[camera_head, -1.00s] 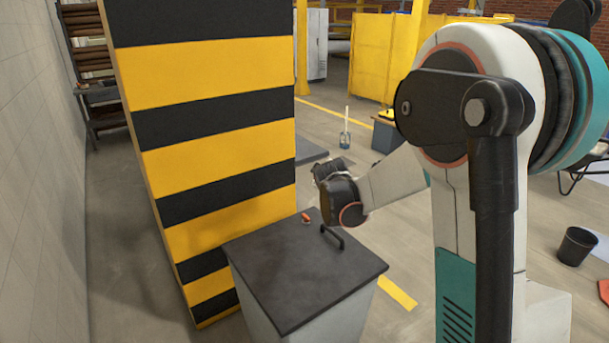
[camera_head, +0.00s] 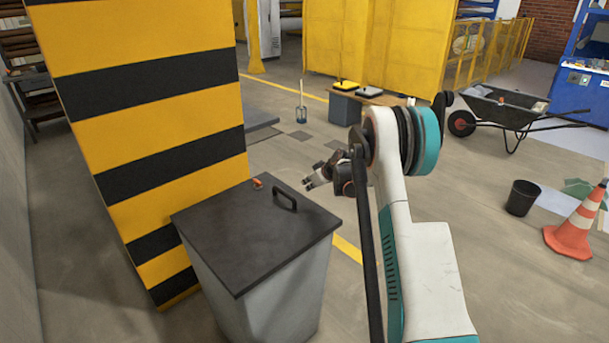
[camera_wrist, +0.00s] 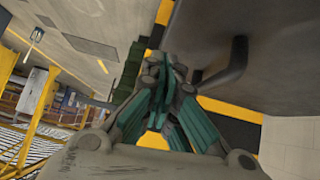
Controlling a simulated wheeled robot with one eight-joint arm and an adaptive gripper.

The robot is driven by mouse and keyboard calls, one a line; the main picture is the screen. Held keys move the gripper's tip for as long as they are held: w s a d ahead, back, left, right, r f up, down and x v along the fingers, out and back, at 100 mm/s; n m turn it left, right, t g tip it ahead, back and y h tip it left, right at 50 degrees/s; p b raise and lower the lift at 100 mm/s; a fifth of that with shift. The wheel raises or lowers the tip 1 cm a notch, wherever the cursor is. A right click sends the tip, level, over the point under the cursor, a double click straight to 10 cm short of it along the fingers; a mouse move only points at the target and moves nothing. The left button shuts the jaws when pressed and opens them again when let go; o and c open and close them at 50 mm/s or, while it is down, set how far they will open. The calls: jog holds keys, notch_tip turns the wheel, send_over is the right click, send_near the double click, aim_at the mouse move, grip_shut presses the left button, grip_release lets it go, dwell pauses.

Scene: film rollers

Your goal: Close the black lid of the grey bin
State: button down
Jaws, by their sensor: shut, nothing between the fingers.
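The grey bin (camera_head: 270,305) stands in the lower middle of the head view, beside the striped pillar. Its black lid (camera_head: 245,240) lies flat over the top, and the lid looks closed. A dark bar handle (camera_head: 284,197) rises from the lid near its far right edge. A small orange thing (camera_head: 257,184) sits by the lid's far edge. My gripper (camera_head: 310,183) is shut and empty, just right of the lid and apart from it. In the wrist view my gripper (camera_wrist: 165,70) points past the lid (camera_wrist: 220,35) and its handle (camera_wrist: 225,65).
The yellow and black pillar (camera_head: 150,110) stands close at the bin's left. A black bucket (camera_head: 522,198), a traffic cone (camera_head: 577,225) and a wheelbarrow (camera_head: 505,110) stand to the right. Open floor lies between my arm and the bucket.

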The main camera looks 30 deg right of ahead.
jog(key=shift+y, duration=0.3)
jog(key=f, duration=0.4)
jog(key=shift+w+d+b, duration=0.1)
jog(key=shift+d+b, duration=0.25)
jog(key=shift+f+m, duration=0.3)
jog(key=shift+f, duration=0.1)
